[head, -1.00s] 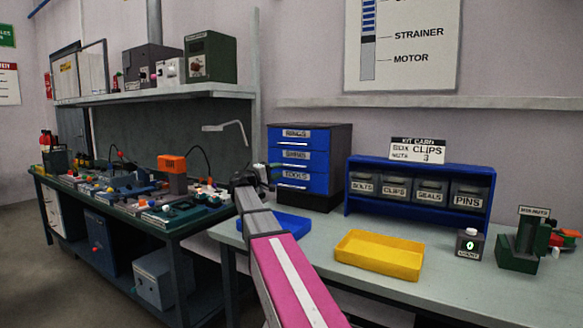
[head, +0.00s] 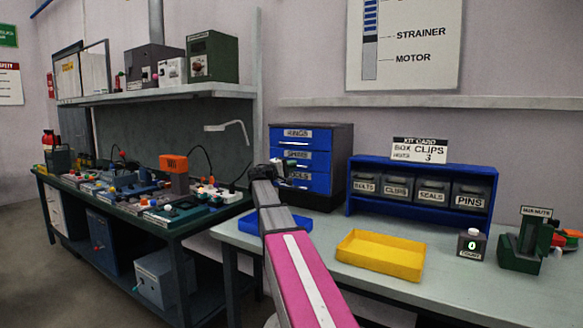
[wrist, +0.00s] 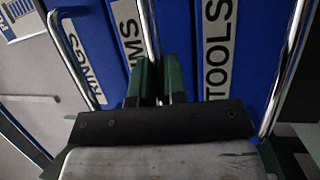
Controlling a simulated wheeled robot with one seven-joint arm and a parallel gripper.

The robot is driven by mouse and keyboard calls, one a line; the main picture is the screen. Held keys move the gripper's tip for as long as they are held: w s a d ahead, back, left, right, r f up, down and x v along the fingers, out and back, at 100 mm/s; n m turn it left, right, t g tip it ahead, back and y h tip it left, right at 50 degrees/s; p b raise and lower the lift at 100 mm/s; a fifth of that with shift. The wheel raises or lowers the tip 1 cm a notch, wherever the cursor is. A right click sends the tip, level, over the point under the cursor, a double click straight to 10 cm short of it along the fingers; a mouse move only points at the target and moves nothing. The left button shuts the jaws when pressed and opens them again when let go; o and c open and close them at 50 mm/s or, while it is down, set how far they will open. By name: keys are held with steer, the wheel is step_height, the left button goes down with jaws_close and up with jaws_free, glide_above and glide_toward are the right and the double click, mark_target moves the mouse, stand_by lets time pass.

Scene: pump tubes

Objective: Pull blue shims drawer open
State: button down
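The blue shims drawer (head: 318,158) is the middle of three blue drawers in the dark cabinet; it looks closed, level with its neighbours. My gripper (head: 277,167) is in front of the cabinet and hides part of the drawer fronts. In the wrist view the SHIMS label (wrist: 127,32) is partly covered by my gripper. The two green fingers of my gripper (wrist: 159,78) stand close together, one on each side of the shims drawer's chrome bar handle (wrist: 148,30), and look shut on it.
The rings drawer (wrist: 80,48) and the tools drawer (wrist: 216,20) lie on either side, with their own bar handles. A blue tray (head: 300,226) and a yellow tray (head: 382,258) sit on the bench. A blue bin rack (head: 425,165) stands to the right.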

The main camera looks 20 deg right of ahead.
steer(key=s+a, duration=1.1)
steer(key=a, duration=0.4)
steer(key=shift+s, duration=0.35)
steer(key=c, duration=1.2)
jaws_free()
steer(key=v, duration=1)
steer(key=shift+a, duration=0.35)
steer(key=shift+s+f, duration=0.1)
steer(key=shift+s, duration=0.05)
